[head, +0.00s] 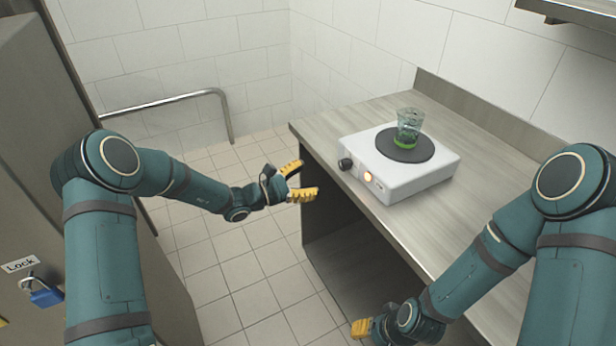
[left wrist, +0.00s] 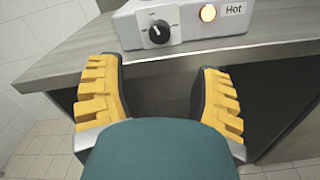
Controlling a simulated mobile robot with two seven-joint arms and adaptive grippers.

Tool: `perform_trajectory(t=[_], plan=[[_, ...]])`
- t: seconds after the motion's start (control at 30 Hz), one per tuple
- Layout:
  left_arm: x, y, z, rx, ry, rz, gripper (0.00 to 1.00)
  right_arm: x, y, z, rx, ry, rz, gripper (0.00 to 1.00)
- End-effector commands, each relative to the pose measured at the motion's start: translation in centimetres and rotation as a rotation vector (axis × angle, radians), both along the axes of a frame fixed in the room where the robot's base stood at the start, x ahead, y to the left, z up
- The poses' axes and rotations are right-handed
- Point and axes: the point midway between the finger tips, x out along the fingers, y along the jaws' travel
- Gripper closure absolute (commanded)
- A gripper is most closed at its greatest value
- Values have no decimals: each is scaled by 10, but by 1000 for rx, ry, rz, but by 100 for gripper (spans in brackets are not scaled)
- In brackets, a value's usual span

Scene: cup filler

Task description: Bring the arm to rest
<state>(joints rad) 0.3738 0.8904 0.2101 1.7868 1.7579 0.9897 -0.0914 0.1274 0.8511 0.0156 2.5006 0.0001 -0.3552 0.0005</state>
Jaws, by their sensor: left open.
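My left gripper (head: 303,181) is open and empty, with its yellow fingers apart over the floor just left of the counter's front edge. In the left wrist view its two fingers (left wrist: 160,95) stand wide apart with nothing between them. My right gripper (head: 376,328) shows low in the head view beside the counter front. Only part of its yellow fingers shows, so I cannot tell whether it is open. A clear cup (head: 409,122) with a green bottom stands upright on the round dark plate (head: 394,150) of a white heater (head: 420,178).
The grey counter (head: 465,225) has open shelf space below. The heater's black knob (left wrist: 158,32), lit lamp and "Hot" label face the left gripper. A grab rail (head: 180,99) is on the wall. A blue padlock (head: 42,293) hangs on the left cabinet. Tiled floor (head: 235,275) lies clear between.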

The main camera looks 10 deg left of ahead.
Motion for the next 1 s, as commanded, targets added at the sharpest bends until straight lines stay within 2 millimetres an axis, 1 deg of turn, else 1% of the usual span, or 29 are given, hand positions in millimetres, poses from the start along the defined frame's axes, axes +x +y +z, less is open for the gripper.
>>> perform_trajectory(t=[0.17, 0.23, 0.27, 0.37, 0.47, 0.5, 0.53, 0.57, 0.6, 0.67, 0.7, 0.8, 0.83, 0.9, 1.0], plan=[[0, -1, 0, 1, 1, -2, 34, 0, 0, 0, 0, 0, 0, 53], [-4, -4, -5, 17, 9, -15, 34, 0, 0, 0, 0, 0, 0, 53], [-8, -6, -8, 33, 16, -29, 34, 0, 0, 0, 0, 0, 0, 53], [-32, -21, -32, 129, 55, -111, 34, 0, 0, 0, 0, 0, 0, 53], [-76, -39, -70, 296, 103, -252, 34, 0, 0, 0, 0, 0, 0, 53], [-97, -43, -87, 379, 119, -316, 34, 0, 0, 0, 0, 0, 0, 53], [-114, -45, -100, 446, 126, -367, 34, 0, 0, 0, 0, 0, 0, 53], [-131, -46, -112, 513, 130, -418, 34, 0, 0, 0, 0, 0, 0, 53], [-152, -45, -128, 600, 129, -484, 34, 0, 0, 0, 0, 0, 0, 53], [-181, -40, -148, 729, 116, -577, 34, 0, 0, 0, 0, 0, 0, 53], [-199, -35, -159, 813, 96, -638, 34, 0, 0, 0, 0, 0, 0, 53], [-237, -20, -183, 1012, 16, -776, 34, 0, 0, 0, 0, 0, 0, 53], [-247, -15, -188, 1068, -16, -814, 34, 0, 0, 0, 0, 0, 0, 53], [-265, -4, -197, 1190, -108, -894, 34, 0, 0, 0, 0, 0, 0, 53], [-283, 6, -204, 1332, -268, -980, 34, 0, 0, 0, 0, 0, 0, 53]])
